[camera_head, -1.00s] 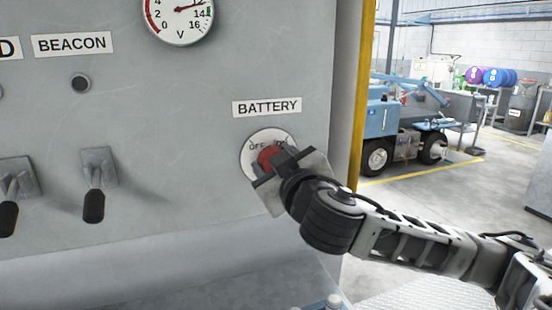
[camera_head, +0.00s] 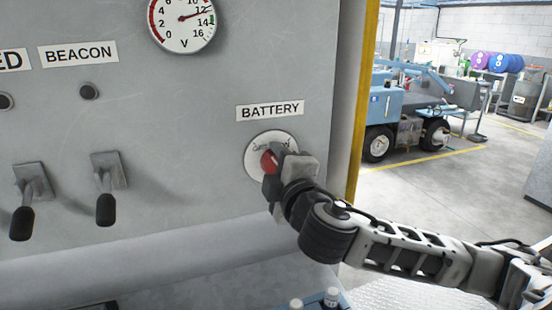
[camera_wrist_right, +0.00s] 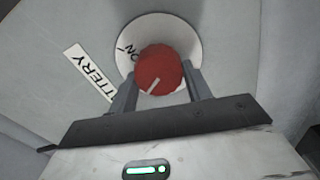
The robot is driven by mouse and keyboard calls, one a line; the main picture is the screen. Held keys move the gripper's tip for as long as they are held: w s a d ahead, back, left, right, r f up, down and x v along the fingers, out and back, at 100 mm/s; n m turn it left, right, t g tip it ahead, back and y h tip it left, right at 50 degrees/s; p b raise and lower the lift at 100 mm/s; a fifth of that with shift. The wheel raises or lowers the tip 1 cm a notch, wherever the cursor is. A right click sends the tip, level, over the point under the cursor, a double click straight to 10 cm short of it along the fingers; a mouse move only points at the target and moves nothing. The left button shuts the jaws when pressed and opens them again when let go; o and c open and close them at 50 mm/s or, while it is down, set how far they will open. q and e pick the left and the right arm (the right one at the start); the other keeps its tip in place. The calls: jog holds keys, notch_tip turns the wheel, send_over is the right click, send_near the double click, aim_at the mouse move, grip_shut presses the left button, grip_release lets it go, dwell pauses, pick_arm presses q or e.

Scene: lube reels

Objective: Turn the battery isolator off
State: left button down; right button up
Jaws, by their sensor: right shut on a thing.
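The battery isolator is a red round knob (camera_head: 269,161) on a white disc (camera_head: 258,148) under the BATTERY label (camera_head: 270,111) on the grey panel. My right gripper (camera_head: 274,168) is shut on the knob and hides part of it and of the disc. In the right wrist view the red knob (camera_wrist_right: 160,71) sits between the two fingers of my gripper (camera_wrist_right: 160,86). The ON lettering (camera_wrist_right: 131,52) is partly visible there; OFF cannot be made out. My left gripper is out of view.
Two black-handled levers (camera_head: 106,200) stick out of the panel at the left. A voltmeter (camera_head: 182,20) sits above, its needle near 12 to 14. Open floor lies to the right.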

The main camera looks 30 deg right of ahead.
jog(key=shift+n+p, duration=0.4)
jog(key=shift+n, duration=0.7)
jog(key=o, duration=1)
